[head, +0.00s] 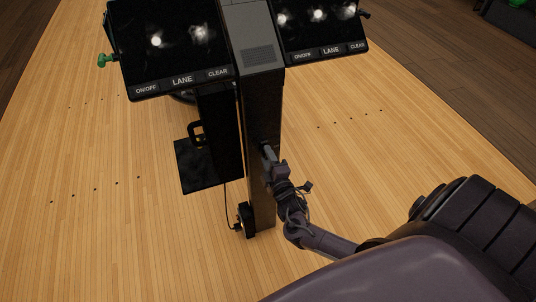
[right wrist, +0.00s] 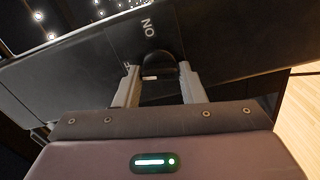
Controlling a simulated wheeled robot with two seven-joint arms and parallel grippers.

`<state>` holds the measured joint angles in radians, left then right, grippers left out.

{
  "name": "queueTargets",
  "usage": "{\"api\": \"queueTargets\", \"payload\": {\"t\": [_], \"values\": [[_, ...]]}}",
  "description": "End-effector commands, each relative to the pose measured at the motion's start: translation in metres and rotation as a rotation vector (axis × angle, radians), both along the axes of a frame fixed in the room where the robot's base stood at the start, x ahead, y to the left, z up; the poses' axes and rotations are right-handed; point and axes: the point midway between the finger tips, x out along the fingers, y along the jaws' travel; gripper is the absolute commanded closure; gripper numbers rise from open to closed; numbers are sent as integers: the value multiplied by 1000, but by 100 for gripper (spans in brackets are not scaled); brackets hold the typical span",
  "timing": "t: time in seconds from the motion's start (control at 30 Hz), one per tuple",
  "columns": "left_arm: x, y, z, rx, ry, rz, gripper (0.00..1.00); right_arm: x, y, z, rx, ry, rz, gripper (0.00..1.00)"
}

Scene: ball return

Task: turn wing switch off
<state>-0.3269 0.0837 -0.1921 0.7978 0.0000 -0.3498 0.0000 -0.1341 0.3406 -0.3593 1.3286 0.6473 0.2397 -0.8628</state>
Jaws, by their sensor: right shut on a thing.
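The black wing switch (right wrist: 157,63) sits on the side of the dark column (head: 264,200). Its rounded dark knob shows between my fingers in the right wrist view, with a small pale mark on it. A white "ON" label (right wrist: 148,22) is printed beyond it, turned sideways. My right gripper (right wrist: 159,78) is shut on the switch, one finger on each side. In the head view the right gripper (head: 267,153) touches the column's face, and the switch is mostly hidden there by the fingers. My left gripper is not in view.
Two tilted black screens (head: 170,40) with ON/OFF, LANE and CLEAR labels flank the column top. A green knob (head: 105,60) sticks out at the left screen's edge. A black plate (head: 205,175) and a cable (head: 229,205) are left of the column. The wooden floor (head: 400,150) to the right is clear.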

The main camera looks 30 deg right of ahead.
Motion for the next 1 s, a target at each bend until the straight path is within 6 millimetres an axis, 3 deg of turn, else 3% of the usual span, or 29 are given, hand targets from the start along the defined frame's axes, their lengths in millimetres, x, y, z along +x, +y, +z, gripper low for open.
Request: {"api": "queueTargets", "payload": {"t": [0.4, 0.97, 1.0], "values": [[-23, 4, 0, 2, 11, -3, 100, 0, 1, 0, -184, 44, 2, 86], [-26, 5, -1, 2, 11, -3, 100, 0, 1, -1, -211, 51, 2, 86], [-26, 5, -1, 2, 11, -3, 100, 0, 1, -1, -211, 51, 2, 60]]}}
